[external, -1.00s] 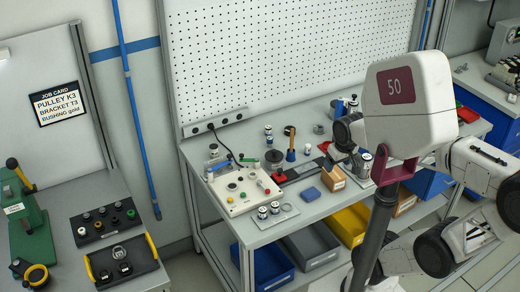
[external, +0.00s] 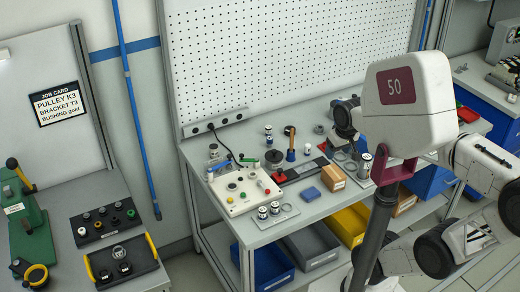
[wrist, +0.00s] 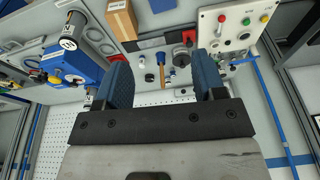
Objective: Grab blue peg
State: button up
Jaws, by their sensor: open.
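A small blue piece (wrist: 172,70), which may be the blue peg, shows between my fingers in the wrist view, beside a brown upright handle (wrist: 162,75). In the external view the brown-and-blue upright piece (external: 290,146) stands mid-bench, with a small white-and-blue cylinder (external: 307,149) to its right and another (external: 268,135) to its left. I cannot tell for sure which is the peg. My gripper (wrist: 162,78) is open and empty, its two blue-grey fingers wide apart above the bench.
The pegboard (external: 290,60) rises behind the bench.

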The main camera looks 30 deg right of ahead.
jog(key=w+a+r+m+g+y, duration=0.15)
jog(key=w+m+y, duration=0.35)
jog(key=w, duration=0.7)
jog(key=m+t+y, duration=0.4)
jog(key=m+y, duration=0.4)
jog(key=m, duration=0.9)
send_over(272, 138)
jog(key=s+d, duration=0.2)
jog(key=d, duration=0.3)
jog(key=f, duration=2.7)
jog(key=shift+w+a+f, duration=0.2)
jog(key=shift+a+f, duration=0.05)
jog(key=shift+f, duration=0.35)
jog(key=shift+x, duration=1.35)
